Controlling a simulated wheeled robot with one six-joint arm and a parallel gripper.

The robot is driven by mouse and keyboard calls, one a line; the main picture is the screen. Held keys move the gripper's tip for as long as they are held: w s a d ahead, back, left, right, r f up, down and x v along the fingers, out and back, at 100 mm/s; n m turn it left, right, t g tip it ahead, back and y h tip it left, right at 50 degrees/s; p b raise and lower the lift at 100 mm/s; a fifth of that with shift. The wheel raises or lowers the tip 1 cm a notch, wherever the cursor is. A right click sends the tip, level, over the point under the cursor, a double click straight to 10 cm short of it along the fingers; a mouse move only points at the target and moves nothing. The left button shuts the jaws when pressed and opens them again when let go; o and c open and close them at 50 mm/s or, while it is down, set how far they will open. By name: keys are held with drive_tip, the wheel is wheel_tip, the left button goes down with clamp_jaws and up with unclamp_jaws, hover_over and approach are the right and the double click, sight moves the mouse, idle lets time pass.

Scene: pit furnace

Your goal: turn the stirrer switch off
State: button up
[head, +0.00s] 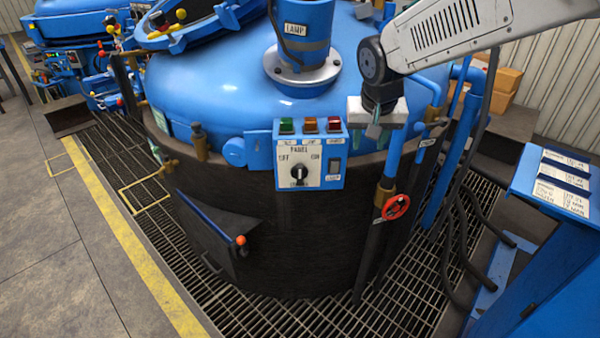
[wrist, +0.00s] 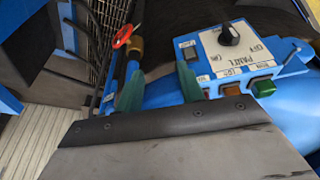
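The control panel (head: 312,181) is a white-faced blue box on the furnace's front. It carries a black rotary knob (head: 299,172) between OFF and ON marks, and a small dark rocker switch (head: 333,165) at its right. Which one is the stirrer switch, and its setting, I cannot tell; the small labels are unreadable. My gripper (head: 376,128) is right of the panel, apart from it. In the wrist view my gripper (wrist: 160,88) has two green fingers spread with nothing between them. The panel appears upside down there, with the knob (wrist: 229,36) and the rocker (wrist: 190,52) beyond the right finger.
Green, orange and red lamps or buttons (head: 310,125) top the panel. The blue furnace lid (head: 210,85) lies behind. A pipe with a red handwheel (head: 396,207) stands right of the panel, below my gripper. A blue lever with an orange knob (head: 240,240) sticks out lower left.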

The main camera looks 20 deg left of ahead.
drive_tip(key=n+y, duration=0.1)
hover_over(300, 168)
drive_tip(key=s, duration=0.2)
drive_tip(key=f, duration=0.6)
drive_tip(key=d+f, duration=0.1)
drive_tip(key=f, duration=0.2)
drive_tip(key=shift+w+f, duration=0.1)
drive_tip(key=shift+f, duration=0.05)
drive_tip(key=x, duration=0.7)
drive_tip(key=shift+a, duration=0.1)
drive_tip(key=shift+w+f, duration=0.2)
drive_tip(key=shift+f, duration=0.2)
drive_tip(key=shift+c, duration=0.4)
clamp_jaws()
